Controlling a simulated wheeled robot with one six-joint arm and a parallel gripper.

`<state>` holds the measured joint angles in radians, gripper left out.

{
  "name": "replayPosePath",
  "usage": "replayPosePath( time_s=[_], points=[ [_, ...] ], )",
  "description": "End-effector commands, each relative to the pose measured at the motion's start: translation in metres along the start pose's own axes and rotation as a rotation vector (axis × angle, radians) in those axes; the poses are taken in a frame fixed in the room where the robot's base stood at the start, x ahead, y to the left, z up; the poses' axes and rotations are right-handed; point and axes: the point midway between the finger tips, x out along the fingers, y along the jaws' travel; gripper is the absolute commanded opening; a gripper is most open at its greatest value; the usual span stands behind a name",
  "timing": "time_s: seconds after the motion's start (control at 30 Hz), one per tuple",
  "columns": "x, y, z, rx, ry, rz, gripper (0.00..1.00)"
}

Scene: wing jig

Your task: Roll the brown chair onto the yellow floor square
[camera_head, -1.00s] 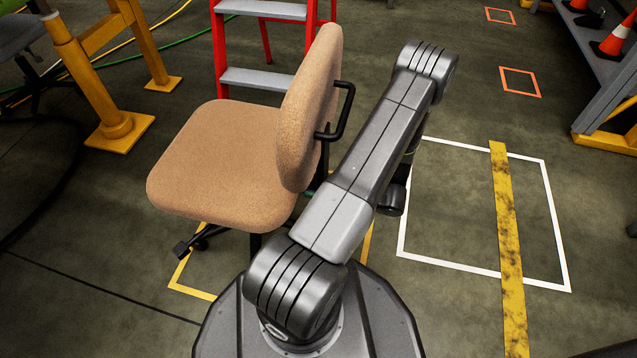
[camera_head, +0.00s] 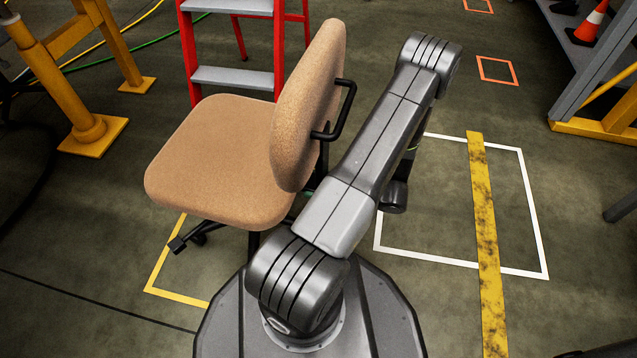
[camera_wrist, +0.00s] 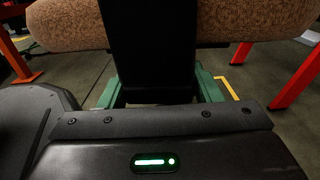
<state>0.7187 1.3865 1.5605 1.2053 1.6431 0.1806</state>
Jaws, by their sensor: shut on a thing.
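The brown chair (camera_head: 222,160) stands upright in the head view, its backrest (camera_head: 308,110) towards my arm. The yellow floor square (camera_head: 178,297) shows its left corner below the seat; the rest is hidden by the chair and my body. One caster is by the square's left edge; the other casters are hidden, so I cannot tell how many are inside. In the wrist view, the green fingers of my gripper (camera_wrist: 160,94) are shut on the chair's black back post (camera_wrist: 150,50), below the brown backrest (camera_wrist: 70,25).
A red stepladder (camera_head: 235,78) stands close behind the chair. A yellow frame (camera_head: 92,130) is at the left. A white floor outline (camera_head: 535,220) crossed by a worn yellow strip (camera_head: 483,220) lies right. A grey and yellow rack (camera_head: 600,100) stands far right.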

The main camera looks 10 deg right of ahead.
Motion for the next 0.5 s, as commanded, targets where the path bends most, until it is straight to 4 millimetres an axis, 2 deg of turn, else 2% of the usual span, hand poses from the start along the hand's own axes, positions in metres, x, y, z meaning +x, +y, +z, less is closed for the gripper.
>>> replayPosePath(
  time_s=[0.2,0.23,0.33,0.5],
  points=[
    [-0.0012,0.004,0.0,0.005,0.0,0.015,0.0],
    [-0.0013,0.004,0.0,0.005,0.0,0.015,0.62],
    [-0.0013,0.0036,-0.0001,0.004,0.0,0.014,0.81],
    [-0.0012,0.0028,-0.0002,0.003,0.001,0.012,0.83]
  ],
)
